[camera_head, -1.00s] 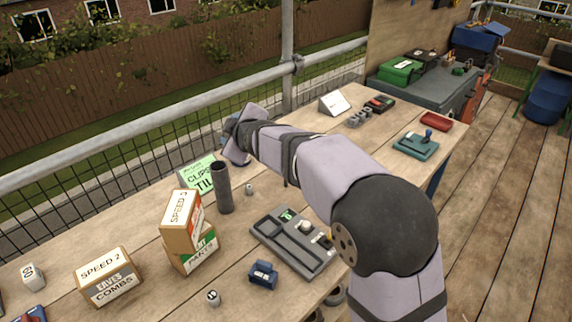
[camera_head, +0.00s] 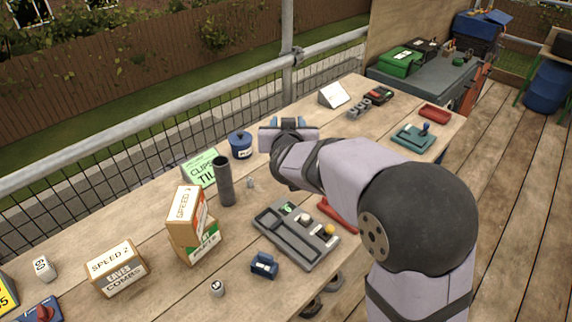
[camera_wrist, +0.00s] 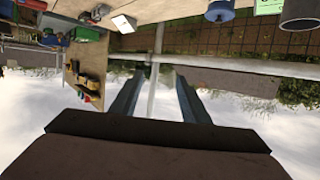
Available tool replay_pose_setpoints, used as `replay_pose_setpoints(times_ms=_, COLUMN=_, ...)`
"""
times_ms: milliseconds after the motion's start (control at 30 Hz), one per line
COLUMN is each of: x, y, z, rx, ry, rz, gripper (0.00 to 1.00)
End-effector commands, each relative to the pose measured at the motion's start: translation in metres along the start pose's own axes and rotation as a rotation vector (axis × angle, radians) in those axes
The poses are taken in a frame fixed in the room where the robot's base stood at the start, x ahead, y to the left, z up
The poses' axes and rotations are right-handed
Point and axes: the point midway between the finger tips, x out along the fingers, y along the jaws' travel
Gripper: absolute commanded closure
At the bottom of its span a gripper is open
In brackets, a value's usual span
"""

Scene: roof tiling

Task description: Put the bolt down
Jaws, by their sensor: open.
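My gripper (camera_head: 289,122) is held above the back part of the bench, right of the blue lidded pot (camera_head: 241,146). Its two blue fingers are apart with nothing between them; the wrist view (camera_wrist: 157,92) shows the same gap. I cannot pick out the bolt for certain. A small grey piece (camera_head: 250,183) stands on the bench just right of the dark grey tube (camera_head: 226,182), and it may be the bolt. It is too small to tell. My gripper is well clear of it.
A grey tray (camera_head: 268,232) with small parts lies mid-bench. Stacked cartons (camera_head: 190,225), a green sign (camera_head: 201,168) and a blue block (camera_head: 264,265) stand nearby. A white card (camera_head: 333,95) and teal stand (camera_head: 412,137) are at the far end. A metal rail runs behind.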

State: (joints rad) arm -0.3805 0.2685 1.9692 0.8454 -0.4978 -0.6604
Motion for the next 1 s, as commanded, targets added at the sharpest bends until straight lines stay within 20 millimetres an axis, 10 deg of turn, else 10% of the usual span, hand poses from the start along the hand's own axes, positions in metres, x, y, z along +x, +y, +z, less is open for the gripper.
replay_pose_setpoints(times_ms=500, x=0.041, y=-0.001, z=0.136, rx=-0.005, ry=-0.007, rz=-0.003, gripper=0.58)
replay_pose_setpoints(times_ms=1000, x=0.057, y=0.0, z=0.154, rx=-0.002, ry=-0.001, rz=-0.002, gripper=0.58)
